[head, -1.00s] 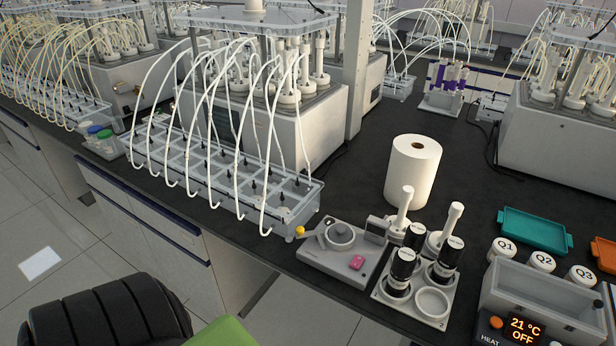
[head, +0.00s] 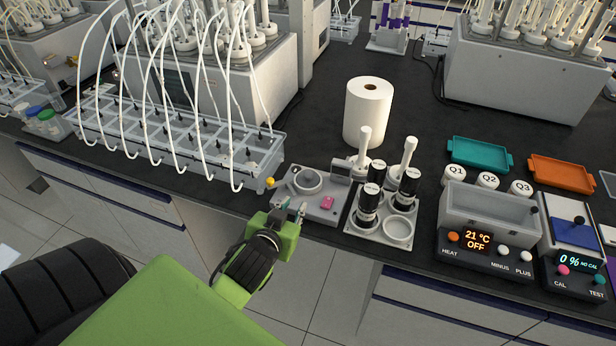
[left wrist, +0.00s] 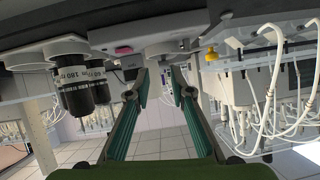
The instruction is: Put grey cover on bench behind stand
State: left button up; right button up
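A grey device (head: 323,213) with a pink button and a yellow knob stands at the bench's front edge. A round grey part (head: 306,182) sits on it; I cannot tell for sure whether this is the grey cover. My left gripper (head: 290,212) is just in front of the device. In the left wrist view its teal-padded fingers (left wrist: 160,92) are apart with nothing between them. My right gripper is not in view.
A white paper roll (head: 367,115) stands behind the stand. Left is a long clear tank (head: 180,150) with looping tubes. Right are a heater box (head: 485,240), jars Q1 to Q3 and teal (head: 478,155) and orange trays (head: 560,173). Dark bench is clear around the roll.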

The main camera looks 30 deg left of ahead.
aim_at(307, 178)
pick_arm(q)
jog(key=shift+t, duration=0.4)
jog(key=w+a, duration=0.1)
jog(key=w, duration=0.1)
jog(key=w+a+p, duration=0.1)
jog(key=w, duration=0.2)
jog(key=w+a, duration=0.1)
jog(key=w, duration=0.1)
jog(key=shift+w+f, duration=0.4)
jog(key=shift+w+a+f+p, duration=0.1)
jog(key=shift+w+f+p, duration=0.05)
jog(key=shift+w+p, duration=0.4)
jog(key=x, duration=0.3)
jog(key=shift+w+p, duration=0.15)
jog(key=shift+p, duration=0.25)
jog(key=shift+w+a+f, duration=0.15)
jog(key=shift+w+f, duration=0.2)
jog(key=shift+w, duration=0.15)
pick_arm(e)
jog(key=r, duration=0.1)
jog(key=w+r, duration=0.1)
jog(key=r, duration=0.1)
pick_arm(q)
jog(key=shift+c, duration=0.3)
grip_shut()
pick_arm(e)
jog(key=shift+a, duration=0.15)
